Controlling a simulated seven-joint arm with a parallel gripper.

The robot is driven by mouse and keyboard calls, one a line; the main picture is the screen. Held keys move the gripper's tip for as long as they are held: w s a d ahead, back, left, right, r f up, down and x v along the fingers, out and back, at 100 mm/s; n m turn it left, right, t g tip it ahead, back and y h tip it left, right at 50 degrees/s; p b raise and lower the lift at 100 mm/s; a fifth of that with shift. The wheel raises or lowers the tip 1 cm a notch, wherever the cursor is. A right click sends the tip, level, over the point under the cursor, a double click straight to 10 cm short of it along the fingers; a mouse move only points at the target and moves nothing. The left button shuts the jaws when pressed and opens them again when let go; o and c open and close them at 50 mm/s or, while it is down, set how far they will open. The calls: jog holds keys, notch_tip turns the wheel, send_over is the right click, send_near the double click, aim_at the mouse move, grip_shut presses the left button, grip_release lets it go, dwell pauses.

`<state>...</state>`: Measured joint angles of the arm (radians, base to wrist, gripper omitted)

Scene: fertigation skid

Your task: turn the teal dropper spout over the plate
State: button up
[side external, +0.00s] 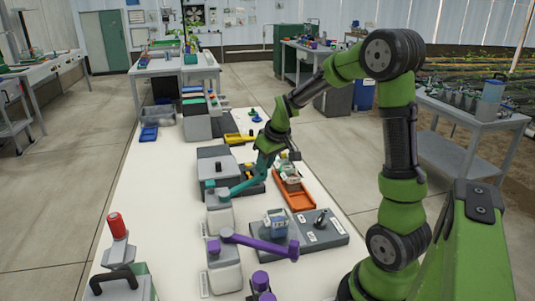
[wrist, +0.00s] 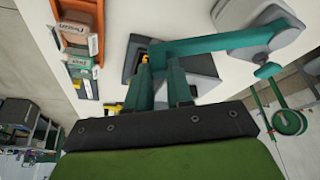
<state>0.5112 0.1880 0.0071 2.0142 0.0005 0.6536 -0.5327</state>
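The teal dropper spout (side external: 243,186) is a long arm on a light grey base (side external: 219,219). It reaches from the base toward the upper right in the side view. In the wrist view the spout (wrist: 225,41) crosses the top, with its far end at my fingertips. My gripper (side external: 263,168) points down at that far end; its two dark teal fingers (wrist: 158,66) stand either side of it. A gap shows between the fingers, but whether they touch the spout is unclear. A dark plate with yellow on it (side external: 256,187) lies just beyond the spout, partly hidden by it.
A purple spout (side external: 260,244) extends over the near table. A blue-and-white box (side external: 276,222) stands on a grey board (side external: 325,236). An orange tray (side external: 296,199) with small packs is right of my gripper. A red-topped item (side external: 117,227) stands front left. The table's left strip is clear.

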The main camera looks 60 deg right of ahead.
grip_shut()
jog(key=shift+s+a+m+h, duration=0.15)
jog(key=shift+s+a+m, duration=0.1)
jog(key=shift+s+m, duration=0.2)
jog(key=shift+s+a+m+h, duration=0.2)
jog(key=shift+s+m, duration=0.15)
jog(key=shift+s, duration=0.2)
jog(key=s+a+m+g+h, duration=0.2)
jog(key=s+a+m+g, duration=0.1)
jog(key=s+a+m, duration=0.5)
jog(key=shift+a+m, duration=1.2)
jog(key=shift+m, duration=0.3)
jog(key=shift+a+h, duration=0.1)
jog(key=shift+h, duration=0.15)
jog(key=o, duration=0.6)
grip_release()
